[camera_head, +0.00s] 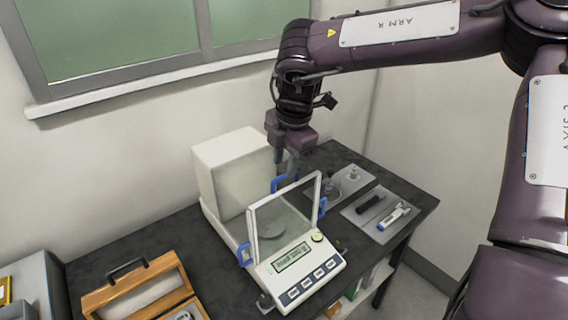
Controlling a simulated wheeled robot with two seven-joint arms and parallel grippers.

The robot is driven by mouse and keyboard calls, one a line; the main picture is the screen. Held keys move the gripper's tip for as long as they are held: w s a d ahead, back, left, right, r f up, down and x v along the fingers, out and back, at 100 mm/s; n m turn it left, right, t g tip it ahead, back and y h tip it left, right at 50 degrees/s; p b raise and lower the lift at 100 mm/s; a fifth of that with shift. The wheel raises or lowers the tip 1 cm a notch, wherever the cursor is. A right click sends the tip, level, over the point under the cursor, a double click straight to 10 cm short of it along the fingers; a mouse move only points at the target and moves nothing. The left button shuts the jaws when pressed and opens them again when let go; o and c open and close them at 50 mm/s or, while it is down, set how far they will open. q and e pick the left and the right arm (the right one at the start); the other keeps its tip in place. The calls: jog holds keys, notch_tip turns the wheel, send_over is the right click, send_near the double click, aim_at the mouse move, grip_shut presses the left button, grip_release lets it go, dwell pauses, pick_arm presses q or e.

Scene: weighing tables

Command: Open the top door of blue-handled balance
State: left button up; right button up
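The blue-handled balance (293,272) stands on the dark table, with a white body, a display and a button panel at its front. Its glass weighing chamber (285,216) has a light frame, and a round pan (271,230) shows through the glass. Blue handles show at the top rear (282,183), the right side (322,207) and the left side (245,254). My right gripper (286,165) points down just above the top rear handle. Its fingertips are small and partly dark, so their gap and any contact with the handle are unclear. My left gripper is out of view.
The balance's tall white rear housing (232,165) stands left of my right gripper. A wooden case (140,286) with a dark handle is at the lower left. Trays with small tools (378,212) lie to the right. A wall and window are behind.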

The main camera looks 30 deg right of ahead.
aim_at(284, 177)
jog(key=shift+w+f+p, duration=0.15)
jog(key=shift+f+p, duration=0.05)
jog(key=shift+f, duration=0.55)
jog(key=shift+w+f+p, duration=0.15)
jog(key=shift+f+p, duration=0.05)
jog(key=shift+f, duration=0.55)
grip_shut()
jog(key=shift+d, duration=0.1)
